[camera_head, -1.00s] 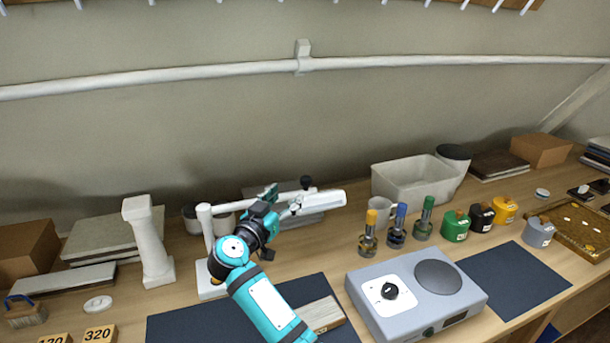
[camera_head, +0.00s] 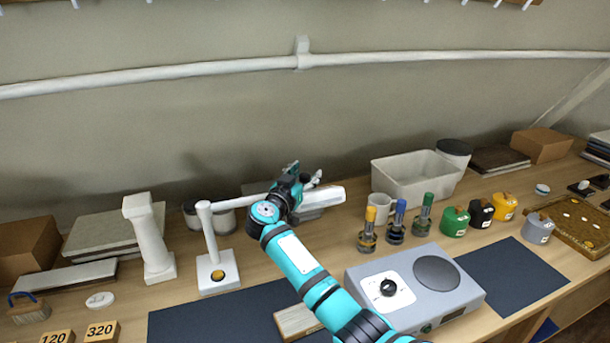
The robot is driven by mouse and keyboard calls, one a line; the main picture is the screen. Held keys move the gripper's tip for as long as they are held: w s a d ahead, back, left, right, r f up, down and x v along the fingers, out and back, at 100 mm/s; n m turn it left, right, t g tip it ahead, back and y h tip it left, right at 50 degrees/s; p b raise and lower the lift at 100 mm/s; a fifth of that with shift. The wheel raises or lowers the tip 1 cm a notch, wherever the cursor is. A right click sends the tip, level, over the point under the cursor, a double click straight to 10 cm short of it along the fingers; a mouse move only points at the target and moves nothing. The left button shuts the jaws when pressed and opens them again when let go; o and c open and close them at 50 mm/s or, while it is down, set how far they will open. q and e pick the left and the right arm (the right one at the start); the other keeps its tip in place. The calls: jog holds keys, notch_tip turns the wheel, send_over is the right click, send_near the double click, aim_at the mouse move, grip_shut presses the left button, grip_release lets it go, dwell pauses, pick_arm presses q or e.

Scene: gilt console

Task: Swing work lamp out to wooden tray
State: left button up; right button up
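The white work lamp stands on a square base (camera_head: 218,273) with an upright post. Its arm (camera_head: 232,201) reaches right toward the back, and its long white head (camera_head: 322,197) points right. My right gripper (camera_head: 312,179) is at the inner end of the head, covering part of the lamp arm and the joint. Whether its fingers touch or grip the lamp is hidden. A brown wooden tray (camera_head: 565,238) with gold and pale pieces lies at the far right, well away from the lamp head. My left gripper is out of view.
A grey hotplate (camera_head: 462,300) sits below my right arm's reach, on the front side. Several capped bottles (camera_head: 397,224), a mug (camera_head: 381,207) and a white bin (camera_head: 415,180) stand right of the lamp head. A white pedestal (camera_head: 150,240) stands left of the lamp.

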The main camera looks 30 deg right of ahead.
grip_shut()
